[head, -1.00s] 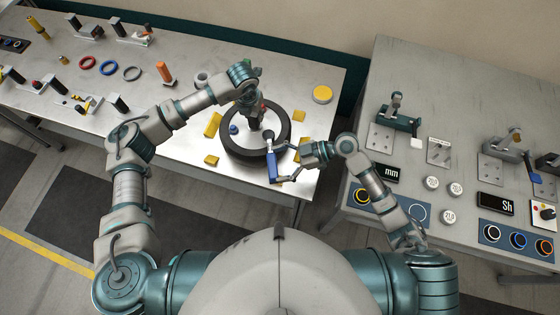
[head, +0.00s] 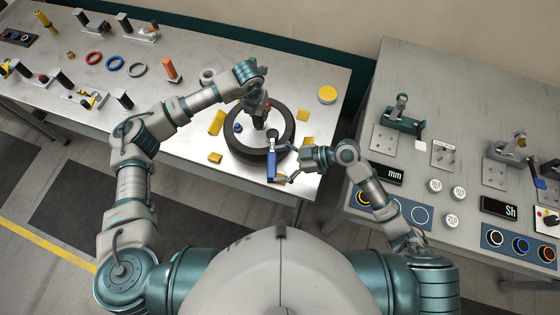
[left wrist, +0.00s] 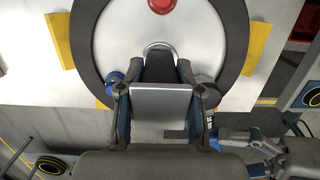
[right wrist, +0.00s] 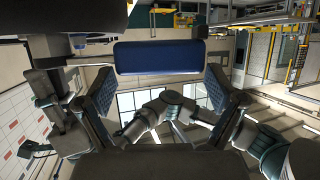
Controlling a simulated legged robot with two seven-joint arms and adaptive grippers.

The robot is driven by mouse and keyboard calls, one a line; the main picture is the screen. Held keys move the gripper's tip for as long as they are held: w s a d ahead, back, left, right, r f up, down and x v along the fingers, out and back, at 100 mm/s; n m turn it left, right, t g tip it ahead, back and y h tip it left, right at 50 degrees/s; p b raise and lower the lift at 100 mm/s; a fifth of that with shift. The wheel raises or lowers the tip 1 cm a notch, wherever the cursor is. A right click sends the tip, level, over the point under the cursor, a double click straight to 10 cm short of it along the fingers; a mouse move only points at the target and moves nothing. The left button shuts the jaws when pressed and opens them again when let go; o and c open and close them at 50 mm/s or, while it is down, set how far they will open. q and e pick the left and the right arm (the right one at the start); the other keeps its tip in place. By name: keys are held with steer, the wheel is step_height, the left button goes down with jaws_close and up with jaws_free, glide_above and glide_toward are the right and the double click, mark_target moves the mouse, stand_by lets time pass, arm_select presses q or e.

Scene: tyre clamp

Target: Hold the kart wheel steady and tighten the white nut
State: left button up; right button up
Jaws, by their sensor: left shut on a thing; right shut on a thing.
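The kart wheel (head: 234,151), a black tyre with a pale disc, lies flat near the table's front edge. The left wrist view shows its tyre (left wrist: 236,40) and red centre part (left wrist: 163,5). My left gripper (head: 259,112) points down over the disc, shut on what looks like the white nut (left wrist: 158,46); only a pale rim shows, the fingers hiding the rest. My right gripper (head: 290,165) is shut on a blue handle (head: 271,165) at the wheel's front right; its blue face also shows in the right wrist view (right wrist: 158,57). A dark round knob tops the handle.
Yellow blocks (head: 217,122) and a blue knob (head: 238,128) are around or on the wheel. A second table (head: 460,90) with clamps and displays is at right, beyond a gap.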

mark_target(269, 165)
steer(key=shift+a+r+m+t, duration=0.1)
steer(key=shift+a+m+t, duration=1.45)
steer(key=shift+t, duration=0.15)
stand_by(1.1)
steer(key=shift+w+a+m+t+h, duration=0.15)
steer(key=shift+a+m+t+h, duration=0.35)
steer(key=shift+a+m+t, duration=0.4)
steer(key=shift+w+a+m+t+h, duration=0.15)
steer(key=shift+a+m+t+h, duration=0.35)
steer(key=shift+a+m+t, duration=0.4)
stand_by(1.2)
steer(key=shift+s+d+n+g+y, duration=0.15)
steer(key=shift+d+n+g+y, duration=0.15)
steer(key=shift+d+n+g, duration=0.3)
stand_by(0.3)
steer(key=shift+r, duration=2.95)
